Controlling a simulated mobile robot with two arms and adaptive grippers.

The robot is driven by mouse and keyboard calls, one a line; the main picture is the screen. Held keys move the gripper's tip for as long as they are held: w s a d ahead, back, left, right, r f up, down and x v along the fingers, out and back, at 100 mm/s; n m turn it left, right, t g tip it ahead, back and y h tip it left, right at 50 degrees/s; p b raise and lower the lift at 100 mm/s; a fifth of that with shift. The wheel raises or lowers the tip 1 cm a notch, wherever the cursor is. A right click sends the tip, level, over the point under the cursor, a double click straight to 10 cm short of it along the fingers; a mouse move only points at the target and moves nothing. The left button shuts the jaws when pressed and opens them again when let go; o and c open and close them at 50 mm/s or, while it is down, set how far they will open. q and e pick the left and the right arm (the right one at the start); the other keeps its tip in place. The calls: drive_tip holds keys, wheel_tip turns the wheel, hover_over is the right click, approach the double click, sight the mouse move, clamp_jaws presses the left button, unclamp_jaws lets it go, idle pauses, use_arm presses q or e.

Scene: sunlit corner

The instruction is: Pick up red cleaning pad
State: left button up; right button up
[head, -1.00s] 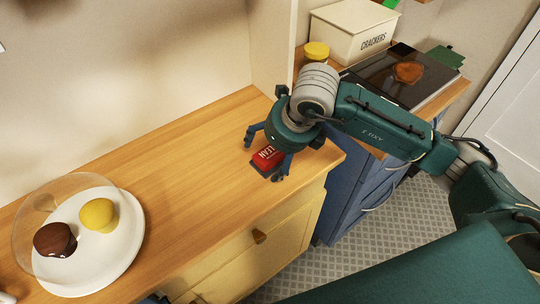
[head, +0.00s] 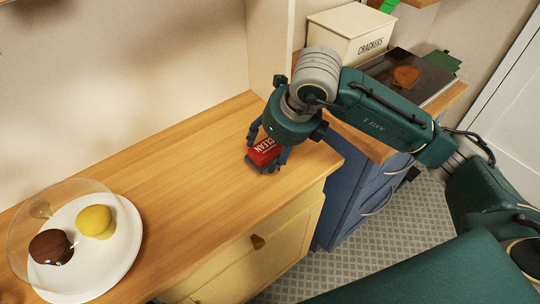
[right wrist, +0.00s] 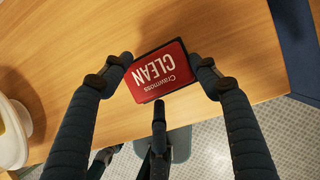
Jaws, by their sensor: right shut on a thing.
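The red cleaning pad (head: 264,152), with white "CLEAN" lettering and a dark edge, is held near the right end of the wooden counter. It also shows in the right wrist view (right wrist: 157,72), between the fingers. My right gripper (head: 268,150) is shut on the pad, with fingers at its left and right ends and one at its near side (right wrist: 158,100). The pad appears tilted and close to the counter top; I cannot tell exactly how far above it. My left gripper is not in view.
A cracker box (head: 345,35) and a dark cooktop (head: 430,85) are beyond my right arm. The counter's middle is clear.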

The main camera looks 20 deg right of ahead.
sight(270, 149)
wheel_tip(270, 149, up, 16)
drive_tip(key=shift+r+b, duration=0.25)
drive_tip(key=shift+b, duration=0.25)
drive_tip(key=o, duration=0.6)
clamp_jaws()
drive_tip(key=shift+f, duration=0.1)
